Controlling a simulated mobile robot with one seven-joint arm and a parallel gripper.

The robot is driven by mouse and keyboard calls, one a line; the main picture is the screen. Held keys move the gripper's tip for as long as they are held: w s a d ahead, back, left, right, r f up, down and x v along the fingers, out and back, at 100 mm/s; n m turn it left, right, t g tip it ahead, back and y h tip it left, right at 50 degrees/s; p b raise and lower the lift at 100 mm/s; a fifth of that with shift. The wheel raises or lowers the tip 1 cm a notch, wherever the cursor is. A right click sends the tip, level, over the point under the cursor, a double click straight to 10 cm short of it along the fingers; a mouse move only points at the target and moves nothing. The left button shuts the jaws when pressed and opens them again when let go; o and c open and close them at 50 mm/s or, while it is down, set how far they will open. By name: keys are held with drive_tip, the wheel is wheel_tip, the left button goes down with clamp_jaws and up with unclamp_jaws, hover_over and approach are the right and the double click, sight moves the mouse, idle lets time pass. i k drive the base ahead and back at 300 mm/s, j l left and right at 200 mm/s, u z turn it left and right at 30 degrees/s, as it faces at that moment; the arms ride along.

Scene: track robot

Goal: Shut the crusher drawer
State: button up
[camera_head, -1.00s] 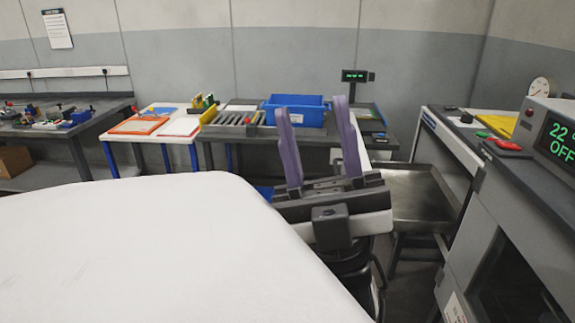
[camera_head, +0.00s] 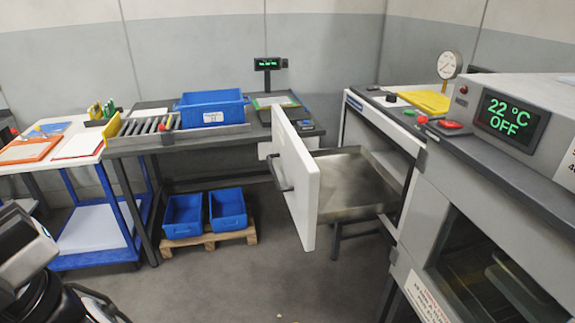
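The crusher drawer stands pulled out from the grey bench at right. Its white front panel (camera_head: 297,178) is seen at an angle, with a dark bar handle (camera_head: 281,174) on its left face. Behind the panel is the drawer's shallow grey metal tray (camera_head: 350,180), which looks empty. Its far end meets the opening under the bench top (camera_head: 385,122). Part of my arm's end (camera_head: 28,255) shows at the lower left edge, well apart from the drawer. The fingertips are outside the picture, so their opening is hidden.
Open floor (camera_head: 235,285) lies left of the drawer. Two blue bins (camera_head: 184,216) sit on a wooden pallet (camera_head: 208,240) under the back table. A grey oven (camera_head: 450,210) reading 22 °C OFF stands at right. A blue-framed table (camera_head: 65,160) stands at left.

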sight(321, 187)
drive_tip(key=i+j+u, duration=0.1)
drive_tip(key=i, duration=0.85)
drive_tip(key=i+j, duration=0.2)
drive_tip(key=j+z, duration=0.05)
